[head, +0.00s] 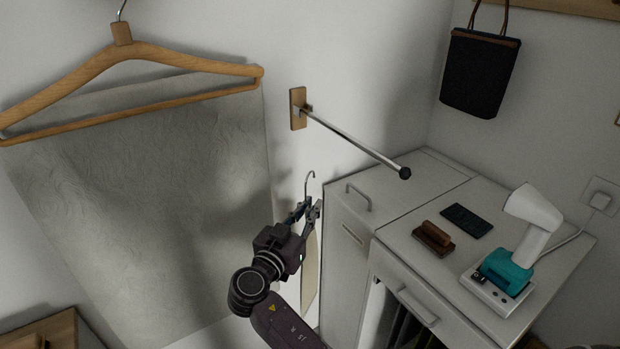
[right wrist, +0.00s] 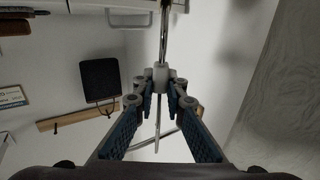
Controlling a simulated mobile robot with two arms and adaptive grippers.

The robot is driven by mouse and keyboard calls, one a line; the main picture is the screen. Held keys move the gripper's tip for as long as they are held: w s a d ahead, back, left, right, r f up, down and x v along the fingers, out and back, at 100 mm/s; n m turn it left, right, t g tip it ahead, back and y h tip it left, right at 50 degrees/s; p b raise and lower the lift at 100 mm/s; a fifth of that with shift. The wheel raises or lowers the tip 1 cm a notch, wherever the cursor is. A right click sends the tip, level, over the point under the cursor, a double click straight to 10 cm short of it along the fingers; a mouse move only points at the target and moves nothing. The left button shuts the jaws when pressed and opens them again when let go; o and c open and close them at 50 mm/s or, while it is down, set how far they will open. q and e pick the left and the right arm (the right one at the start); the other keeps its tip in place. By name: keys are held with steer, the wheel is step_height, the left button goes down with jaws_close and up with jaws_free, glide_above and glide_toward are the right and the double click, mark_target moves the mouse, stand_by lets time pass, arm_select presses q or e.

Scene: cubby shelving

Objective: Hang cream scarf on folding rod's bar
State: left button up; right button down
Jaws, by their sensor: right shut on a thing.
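The folding rod (head: 350,143) sticks out from a wooden plate on the wall, its metal bar ending in a dark cap. My right gripper (head: 310,208) is below and left of the bar, shut on the hanger (head: 309,178) just under its metal hook. The hook stands up above the fingertips, apart from the bar. The cream scarf (head: 311,270) hangs below as a narrow strip, partly hidden by my gripper. In the right wrist view the fingertips (right wrist: 161,78) close on the hanger's neck. My left gripper is not in view.
A wooden hanger with a large grey cloth (head: 140,200) hangs at left. A white cabinet (head: 400,205) stands below the bar, bearing a brush (head: 433,238), a dark flat case (head: 466,220) and a white-and-teal device (head: 515,250). A black bag (head: 480,72) hangs at upper right.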

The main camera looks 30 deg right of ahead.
step_height(320, 180, up, 7)
steer(key=m+g+h, duration=0.1)
steer(key=m+g, duration=0.1)
steer(key=m+g+h+b, duration=0.1)
steer(key=m+g, duration=0.1)
steer(key=g, duration=0.1)
steer(key=shift+s+a+g+h, duration=0.1)
steer(key=shift+a+g+h, duration=0.05)
steer(key=shift+g+h, duration=0.2)
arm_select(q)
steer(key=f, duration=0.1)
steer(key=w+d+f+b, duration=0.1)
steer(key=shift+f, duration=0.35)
arm_select(e)
steer(key=r+m+g, duration=0.1)
steer(key=s+r+g, duration=0.1)
steer(key=r, duration=0.1)
steer(key=s+a+r+m+g+h, duration=0.1)
steer(key=r+g, duration=0.1)
steer(key=shift+s+r+m, duration=0.15)
steer(key=shift+r+m, duration=0.05)
steer(key=shift+m, duration=0.1)
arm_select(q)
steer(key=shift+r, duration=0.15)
arm_select(e)
steer(key=shift+d, duration=0.1)
